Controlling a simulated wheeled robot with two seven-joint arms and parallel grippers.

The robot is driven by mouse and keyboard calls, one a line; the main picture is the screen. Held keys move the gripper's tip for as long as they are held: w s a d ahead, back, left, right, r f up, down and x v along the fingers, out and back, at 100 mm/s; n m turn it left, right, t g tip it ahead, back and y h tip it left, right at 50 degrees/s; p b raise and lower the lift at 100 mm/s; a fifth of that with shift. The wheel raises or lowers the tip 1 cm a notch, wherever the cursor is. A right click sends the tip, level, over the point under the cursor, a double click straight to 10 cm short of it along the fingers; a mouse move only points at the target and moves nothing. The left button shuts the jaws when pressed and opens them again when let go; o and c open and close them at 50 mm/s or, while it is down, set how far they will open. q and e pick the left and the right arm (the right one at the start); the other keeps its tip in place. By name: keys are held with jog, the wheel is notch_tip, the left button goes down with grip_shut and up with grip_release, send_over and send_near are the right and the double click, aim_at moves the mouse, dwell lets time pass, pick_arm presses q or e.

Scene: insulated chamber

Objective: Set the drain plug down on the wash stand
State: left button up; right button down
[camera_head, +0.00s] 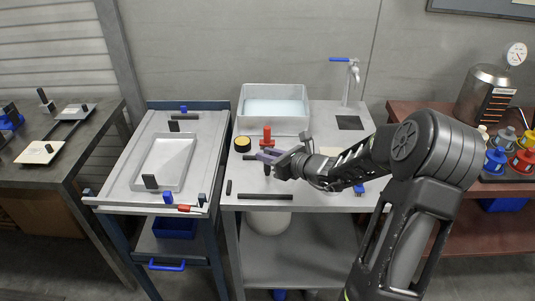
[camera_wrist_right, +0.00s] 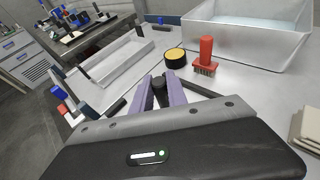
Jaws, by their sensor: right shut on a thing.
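The wash stand (camera_head: 310,202) is a pale grey table in the middle of the head view, with a white basin (camera_head: 272,117) at its back; the basin also shows in the right wrist view (camera_wrist_right: 245,40). My right gripper (camera_head: 268,156) is over the left front part of the stand top, in front of the red brush. It is shut on the small black drain plug (camera_wrist_right: 160,88), which shows between the purple fingers in the right wrist view. In the head view the plug (camera_head: 267,170) is partly hidden by the fingers. I cannot tell whether it touches the top. My left gripper is not in view.
A red brush (camera_head: 267,137) and a yellow-topped black tin (camera_head: 243,144) stand behind the gripper. A dark bar (camera_head: 265,197) lies along the front edge. A faucet (camera_head: 347,80) stands at the back right. A cart with a tray (camera_head: 163,162) is on the left.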

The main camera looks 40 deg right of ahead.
jog(key=shift+f+b, duration=0.55)
jog(key=shift+f, duration=0.1)
dwell(0.3)
jog(key=c, duration=1.2)
grip_release()
jog(key=shift+c, duration=0.2)
jog(key=v, duration=0.7)
jog(key=shift+s, duration=0.35)
jog(key=shift+r, duration=0.15)
